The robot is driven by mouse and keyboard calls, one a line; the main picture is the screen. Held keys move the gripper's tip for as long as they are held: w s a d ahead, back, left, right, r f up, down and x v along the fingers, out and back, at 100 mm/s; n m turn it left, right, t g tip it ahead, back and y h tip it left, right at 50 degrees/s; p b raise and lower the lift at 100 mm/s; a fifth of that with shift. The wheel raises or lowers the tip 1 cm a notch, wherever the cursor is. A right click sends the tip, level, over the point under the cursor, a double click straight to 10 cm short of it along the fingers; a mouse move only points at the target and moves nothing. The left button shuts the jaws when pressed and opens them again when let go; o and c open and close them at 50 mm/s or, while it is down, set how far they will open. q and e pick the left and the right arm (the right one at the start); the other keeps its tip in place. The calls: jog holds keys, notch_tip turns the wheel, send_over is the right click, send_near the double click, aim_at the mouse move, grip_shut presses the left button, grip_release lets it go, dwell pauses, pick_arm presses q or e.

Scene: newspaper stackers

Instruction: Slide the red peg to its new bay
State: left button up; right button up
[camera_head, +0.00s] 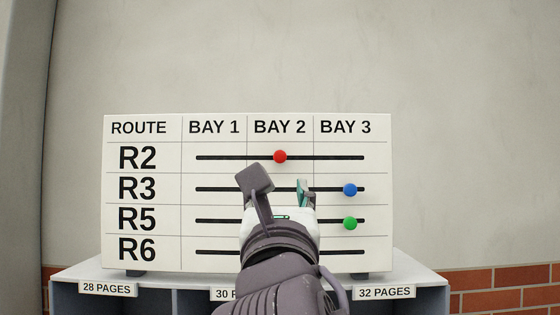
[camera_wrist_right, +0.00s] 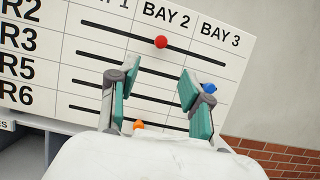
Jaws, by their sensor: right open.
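The red peg (camera_head: 280,157) sits on the R2 slot of the white route board (camera_head: 150,262), in the Bay 2 column. It also shows in the right wrist view (camera_wrist_right: 161,42), beyond the fingertips. My right gripper (camera_head: 279,182) is open and empty in front of the board, just below the red peg and apart from it. Its two teal-padded fingers (camera_wrist_right: 151,82) stand spread in the right wrist view. It hides parts of the R3, R5 and R6 slots in the head view. My left gripper is not in view.
A blue peg (camera_head: 350,190) is on R3 and a green peg (camera_head: 350,224) on R5, both in Bay 3. An orange peg (camera_wrist_right: 139,125) shows low between the fingers in the wrist view. The board stands on a grey shelf unit (camera_head: 420,270) with page labels.

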jog(key=p, duration=0.3)
send_near(280, 158)
jog(key=r+x, duration=0.1)
jog(key=x, duration=0.3)
jog(key=p+x, duration=0.1)
jog(key=x, duration=0.1)
jog(key=shift+w+f, duration=0.25)
jog(key=shift+w, duration=0.05)
jog(key=shift+p+x, duration=0.75)
jog(key=shift+x, duration=0.4)
jog(key=shift+w, duration=0.2)
jog(key=shift+f, duration=0.1)
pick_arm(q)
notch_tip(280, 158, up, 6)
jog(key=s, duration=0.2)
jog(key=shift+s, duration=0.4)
pick_arm(e)
grip_shut()
